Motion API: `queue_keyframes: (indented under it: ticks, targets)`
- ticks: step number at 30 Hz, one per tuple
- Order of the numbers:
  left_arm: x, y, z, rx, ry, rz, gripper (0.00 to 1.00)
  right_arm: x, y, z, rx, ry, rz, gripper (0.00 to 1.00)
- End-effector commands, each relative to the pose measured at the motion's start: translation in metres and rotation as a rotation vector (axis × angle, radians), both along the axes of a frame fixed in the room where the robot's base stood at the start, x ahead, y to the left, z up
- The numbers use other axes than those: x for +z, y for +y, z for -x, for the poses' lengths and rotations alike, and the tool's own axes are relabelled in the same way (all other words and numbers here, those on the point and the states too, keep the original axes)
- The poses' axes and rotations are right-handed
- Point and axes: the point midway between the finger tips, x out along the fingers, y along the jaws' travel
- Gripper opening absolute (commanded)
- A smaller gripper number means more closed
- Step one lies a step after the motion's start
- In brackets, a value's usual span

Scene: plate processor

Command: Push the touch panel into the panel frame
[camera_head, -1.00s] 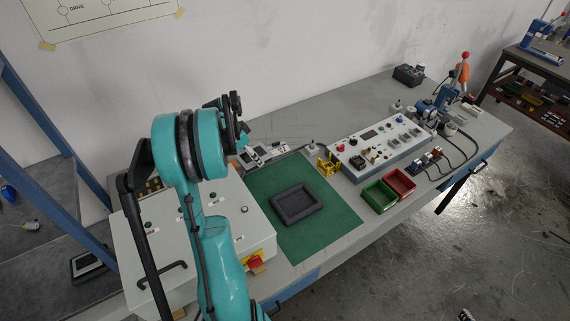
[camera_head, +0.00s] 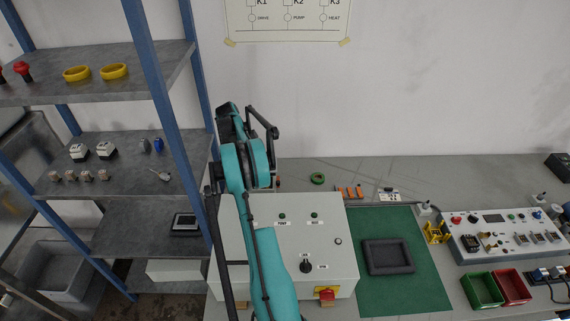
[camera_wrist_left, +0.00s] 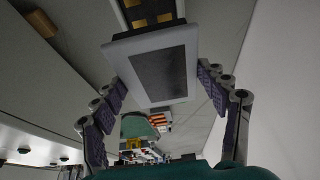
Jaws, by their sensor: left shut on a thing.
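The dark grey rectangular panel frame (camera_head: 388,257) lies flat on the green mat (camera_head: 400,295) in the head view. My left gripper (camera_head: 248,120) is above the back of the grey control cabinet, left of the frame and well apart from it; its arm partly hides it. In the left wrist view, my left gripper (camera_wrist_left: 163,82) is shut on the touch panel (camera_wrist_left: 157,72), a pale-rimmed slab with a dark screen, between its two fingers. The held panel cannot be made out in the head view. My right gripper is not in view.
The grey cabinet (camera_head: 330,215) has a red and yellow switch (camera_head: 326,293). A blue-posted shelf (camera_head: 120,160) stands left, with a similar screen device (camera_head: 185,222) on it. A yellow holder (camera_head: 436,232), green bin (camera_head: 482,290) and red bin (camera_head: 512,286) are right of the mat.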

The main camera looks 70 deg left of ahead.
Motion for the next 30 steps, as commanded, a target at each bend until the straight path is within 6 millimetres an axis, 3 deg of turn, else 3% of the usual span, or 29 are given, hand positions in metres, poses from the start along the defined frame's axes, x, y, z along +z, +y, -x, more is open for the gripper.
queue_keyframes:
  ticks: [6,30]
  targets:
    - [-0.002,0.004,0.016,-0.004,-0.001,0.001,0.32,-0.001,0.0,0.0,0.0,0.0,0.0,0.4]
    - [-0.06,0.004,0.015,-0.004,-0.001,0.001,0.32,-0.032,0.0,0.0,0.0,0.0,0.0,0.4]
